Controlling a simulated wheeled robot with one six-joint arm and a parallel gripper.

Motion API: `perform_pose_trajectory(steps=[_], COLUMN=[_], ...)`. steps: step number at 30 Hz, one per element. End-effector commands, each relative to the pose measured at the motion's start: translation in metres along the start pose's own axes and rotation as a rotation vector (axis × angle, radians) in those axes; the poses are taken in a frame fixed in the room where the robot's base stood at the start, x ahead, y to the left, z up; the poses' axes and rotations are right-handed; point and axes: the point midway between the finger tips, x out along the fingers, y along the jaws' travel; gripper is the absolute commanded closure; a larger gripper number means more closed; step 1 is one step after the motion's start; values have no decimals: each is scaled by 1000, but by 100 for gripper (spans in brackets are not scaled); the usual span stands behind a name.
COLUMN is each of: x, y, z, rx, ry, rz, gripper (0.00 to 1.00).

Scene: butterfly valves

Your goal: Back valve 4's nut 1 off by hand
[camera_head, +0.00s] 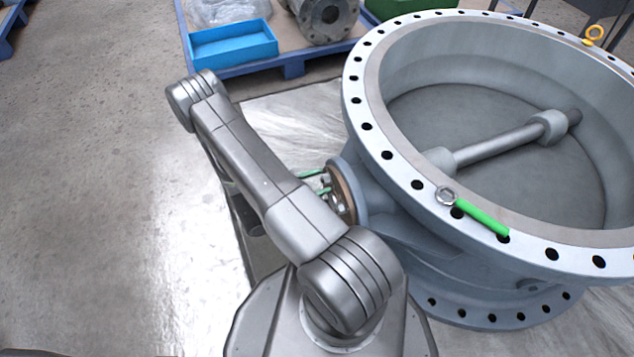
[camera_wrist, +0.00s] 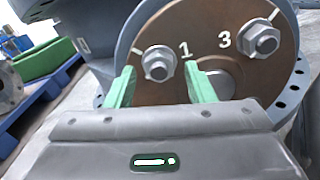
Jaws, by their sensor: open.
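The large grey-blue butterfly valve (camera_head: 400,225) fills the right of the head view; no valve number is readable. Its brown round plate (camera_wrist: 222,50) faces the wrist camera. The nut marked 1 (camera_wrist: 159,63) sits left of its number, with a pale line beside it. The nut marked 3 (camera_wrist: 262,40) is to the right. My gripper (camera_wrist: 163,80) is open, its green fingers left and right of nut 1 in the wrist view. I cannot tell whether they touch it. The gripper's fingertips also show beside the plate in the head view (camera_head: 317,182).
A green-handled ring spanner (camera_head: 480,215) lies on the valve's top flange. A blue pallet (camera_head: 292,68) with a blue bin (camera_head: 233,46) and a grey pipe part (camera_head: 328,17) stands behind. The floor at left is clear.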

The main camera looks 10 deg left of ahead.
Motion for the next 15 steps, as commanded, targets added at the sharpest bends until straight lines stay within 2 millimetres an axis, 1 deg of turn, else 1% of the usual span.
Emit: perform_pose_trajectory(steps=[2, 3, 5, 6, 8, 9, 15], x=[0, 0, 0, 0, 0, 0, 0], y=[0, 0, 0, 0, 0, 0, 0], z=[0, 0, 0, 0, 0, 0, 0], rx=[0, 0, 0, 0, 0, 0, -10], ry=[0, 0, 0, 0, 0, 0, 0], rz=[0, 0, 0, 0, 0, 0, -1], gripper=[53, 61, 72, 80, 92, 96, 96])
